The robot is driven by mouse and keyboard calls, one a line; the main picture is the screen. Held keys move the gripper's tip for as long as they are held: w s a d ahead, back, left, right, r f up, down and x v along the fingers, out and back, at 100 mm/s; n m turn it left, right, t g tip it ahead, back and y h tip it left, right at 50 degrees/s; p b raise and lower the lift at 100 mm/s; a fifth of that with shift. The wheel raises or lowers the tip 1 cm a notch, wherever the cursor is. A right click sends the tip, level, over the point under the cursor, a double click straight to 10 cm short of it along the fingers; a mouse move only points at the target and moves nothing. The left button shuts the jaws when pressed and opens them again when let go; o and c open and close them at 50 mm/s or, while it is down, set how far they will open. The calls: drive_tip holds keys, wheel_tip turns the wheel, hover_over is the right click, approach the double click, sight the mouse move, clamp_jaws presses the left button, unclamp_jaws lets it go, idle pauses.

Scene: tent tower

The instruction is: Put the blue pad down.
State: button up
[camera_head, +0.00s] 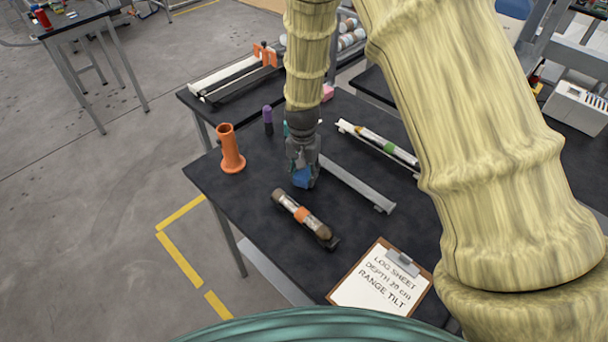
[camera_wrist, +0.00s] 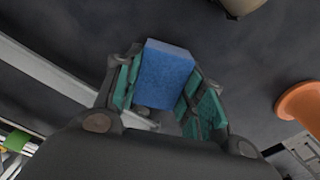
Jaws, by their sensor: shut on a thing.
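The blue pad (camera_head: 303,178) is a small block between the fingers of my gripper (camera_head: 302,168), over the dark table (camera_head: 240,192). In the wrist view the blue pad (camera_wrist: 166,76) fills the gap between the green-lined fingers of my gripper (camera_wrist: 162,88). The gripper is shut on it and points down. I cannot tell whether the pad's underside touches the tabletop.
An orange tube stand (camera_head: 230,150) is left of the gripper, with a purple-capped bottle (camera_head: 268,120) behind. A grey rail (camera_head: 352,184) lies close on the right. A brown-ended clear tube (camera_head: 302,214) and a clipboard (camera_head: 380,285) lie in front. Bare tabletop shows between them.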

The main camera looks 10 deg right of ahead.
sight(303, 173)
drive_tip(key=shift+s+f, duration=0.45)
drive_tip(key=shift+w+f, duration=0.35)
drive_tip(key=shift+f, duration=0.2)
drive_tip(key=shift+s+r, duration=0.15)
drive_tip(key=shift+s, duration=0.05)
drive_tip(key=o, duration=0.9)
drive_tip(key=shift+w+f, duration=0.15)
drive_tip(key=shift+f, duration=0.05)
drive_tip(key=shift+r, duration=0.15)
drive_tip(key=shift+a+r+b, duration=0.2)
drive_tip(key=shift+r+b, duration=1.65)
drive_tip(key=shift+r, duration=4.2)
